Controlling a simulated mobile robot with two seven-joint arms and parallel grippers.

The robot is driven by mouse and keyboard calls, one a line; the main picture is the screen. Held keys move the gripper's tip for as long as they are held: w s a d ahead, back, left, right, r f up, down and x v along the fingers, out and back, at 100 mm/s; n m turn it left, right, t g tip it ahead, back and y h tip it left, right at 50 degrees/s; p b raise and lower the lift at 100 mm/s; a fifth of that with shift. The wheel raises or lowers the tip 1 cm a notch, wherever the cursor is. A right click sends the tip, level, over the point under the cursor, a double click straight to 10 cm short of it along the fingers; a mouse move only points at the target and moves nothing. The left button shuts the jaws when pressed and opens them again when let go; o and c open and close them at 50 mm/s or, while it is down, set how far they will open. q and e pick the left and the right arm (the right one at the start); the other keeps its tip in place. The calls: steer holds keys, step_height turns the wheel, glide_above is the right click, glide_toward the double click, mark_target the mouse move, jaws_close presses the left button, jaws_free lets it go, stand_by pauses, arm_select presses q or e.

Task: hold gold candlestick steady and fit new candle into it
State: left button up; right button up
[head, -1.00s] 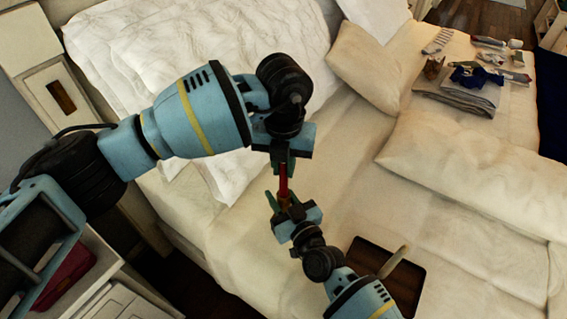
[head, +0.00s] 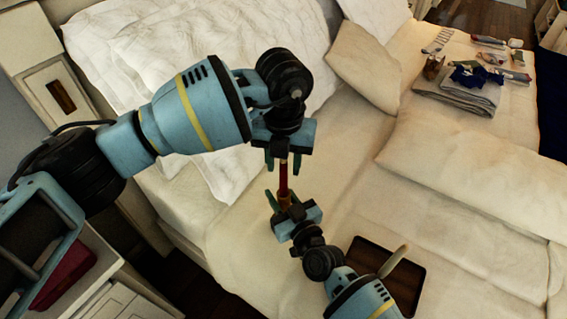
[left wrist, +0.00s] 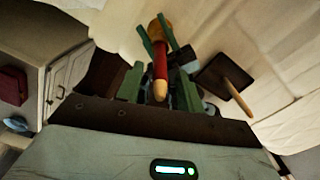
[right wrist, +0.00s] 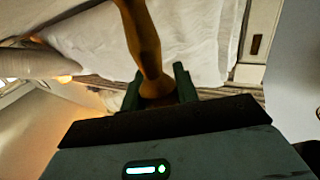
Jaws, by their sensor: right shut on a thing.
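The gold candlestick (head: 285,202) is held upright above the bed by my right gripper (head: 283,203). In the right wrist view its gold stem (right wrist: 147,45) runs between my closed right fingers (right wrist: 160,85). A dark red candle (head: 283,180) stands up from the candlestick's top; whether it is fully seated is hard to tell. My left gripper (head: 282,162) is open around the candle's upper end. In the left wrist view its green fingers (left wrist: 159,88) stand apart on both sides of the red candle (left wrist: 160,68), with the gold candlestick (left wrist: 158,30) beyond.
Pillows (head: 470,175) lie right and behind. Folded laundry (head: 455,95) lies far right. A red box (head: 65,275) sits on the nightstand at lower left.

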arm_select(q)
step_height(320, 180, up, 11)
steer(key=shift+r, duration=0.15)
stand_by(0.4)
arm_select(e)
steer(key=o, duration=1.2)
steer(key=shift+c, duration=0.2)
steer(key=v, duration=1.2)
